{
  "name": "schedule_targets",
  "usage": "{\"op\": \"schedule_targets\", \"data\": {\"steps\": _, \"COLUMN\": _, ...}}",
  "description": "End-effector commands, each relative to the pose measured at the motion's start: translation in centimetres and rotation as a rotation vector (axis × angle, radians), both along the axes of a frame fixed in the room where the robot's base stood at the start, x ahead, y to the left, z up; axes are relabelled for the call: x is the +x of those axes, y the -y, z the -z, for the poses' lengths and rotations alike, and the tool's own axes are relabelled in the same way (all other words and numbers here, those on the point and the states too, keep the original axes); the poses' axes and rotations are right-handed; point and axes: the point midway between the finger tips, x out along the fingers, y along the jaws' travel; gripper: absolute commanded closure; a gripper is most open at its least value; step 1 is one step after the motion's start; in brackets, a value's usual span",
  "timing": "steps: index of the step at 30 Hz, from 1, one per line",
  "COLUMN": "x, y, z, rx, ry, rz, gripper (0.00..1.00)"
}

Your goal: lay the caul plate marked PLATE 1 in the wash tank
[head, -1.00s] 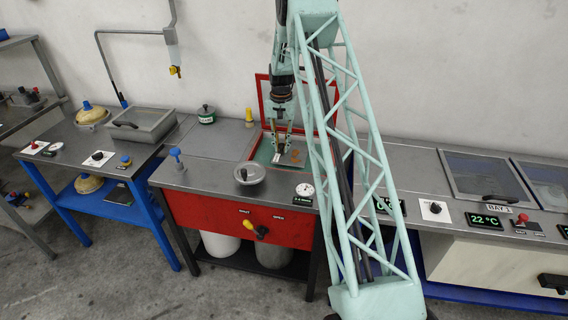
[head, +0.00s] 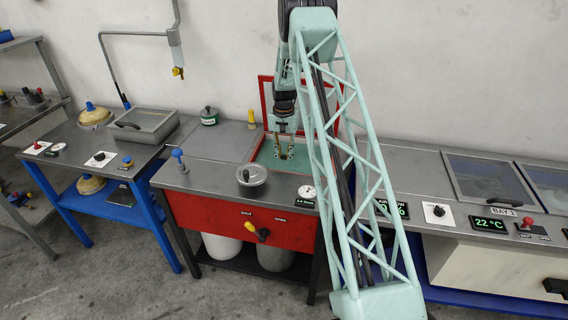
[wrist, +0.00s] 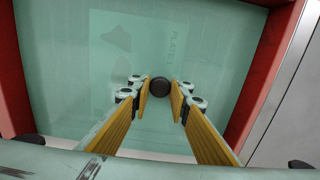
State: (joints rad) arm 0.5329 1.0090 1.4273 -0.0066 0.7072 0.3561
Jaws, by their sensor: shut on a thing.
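The wash tank (head: 268,158) is a red-edged opening in the grey bench, with green liquid in it and its red-framed lid raised behind. My gripper (head: 284,156) is down at the tank opening. In the wrist view the caul plate (wrist: 200,50) shows pale green, with PLATE 1 lettering, within the tank's red walls. Its edges are faint through the green. My gripper is shut on the plate's dark round knob (wrist: 160,87). Whether the plate rests on the tank floor I cannot tell.
A round lidded pot (head: 252,176), a blue-topped post (head: 179,160) and a gauge (head: 307,192) stand on the bench around the tank. A yellow-handled lever (head: 260,234) is on the red front. Bay 1's glass-topped lid (head: 485,178) is to the right.

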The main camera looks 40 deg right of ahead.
Motion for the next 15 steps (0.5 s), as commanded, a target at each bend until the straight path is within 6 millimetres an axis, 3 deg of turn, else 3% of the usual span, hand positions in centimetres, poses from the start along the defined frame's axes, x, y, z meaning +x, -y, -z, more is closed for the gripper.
{"op": "schedule_targets", "data": {"steps": 7, "x": 0.0, "y": 0.0, "z": 2.3, "rx": -0.001, "ry": 0.001, "rz": 0.0, "gripper": 1.0}}
{"op": "schedule_targets", "data": {"steps": 15, "x": 0.1, "y": 0.0, "z": 2.6, "rx": -0.001, "ry": 0.001, "rz": 0.0, "gripper": 1.0}}
